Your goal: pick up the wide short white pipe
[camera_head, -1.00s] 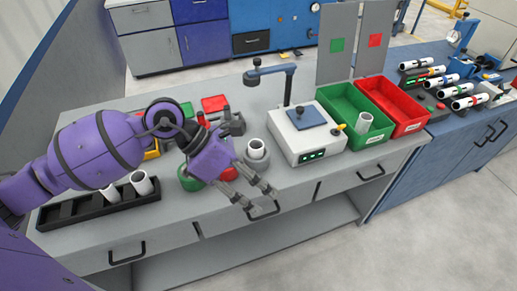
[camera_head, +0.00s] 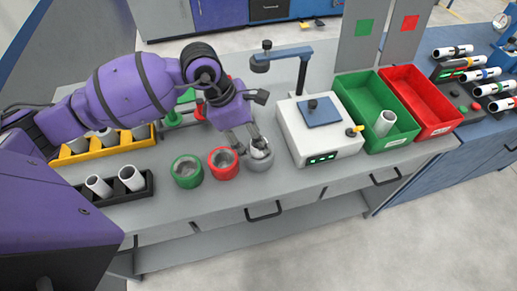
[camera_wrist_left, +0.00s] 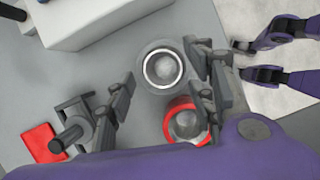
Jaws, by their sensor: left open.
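A short white pipe stands upright in the grey ring holder (camera_head: 259,163); my left gripper partly hides it in the head view. In the left wrist view the pipe's round white rim (camera_wrist_left: 162,68) shows inside the grey holder. My left gripper (camera_head: 249,147) is open above the holder. In the wrist view its fingers lie on either side of the pipe, apart from each other; contact cannot be told. Other white pipes stand in the black rack (camera_head: 112,193) and one in the green bin (camera_head: 361,86). Dark-tipped purple parts at the wrist view's right may be my right gripper (camera_wrist_left: 246,60).
A red ring holder (camera_head: 223,164) and a green one (camera_head: 187,172) stand left of the grey holder. A white scale (camera_head: 320,146) stands close on its right. A yellow rack (camera_head: 103,146) is at the left, a red bin (camera_head: 422,97) at the right. The table's front strip is clear.

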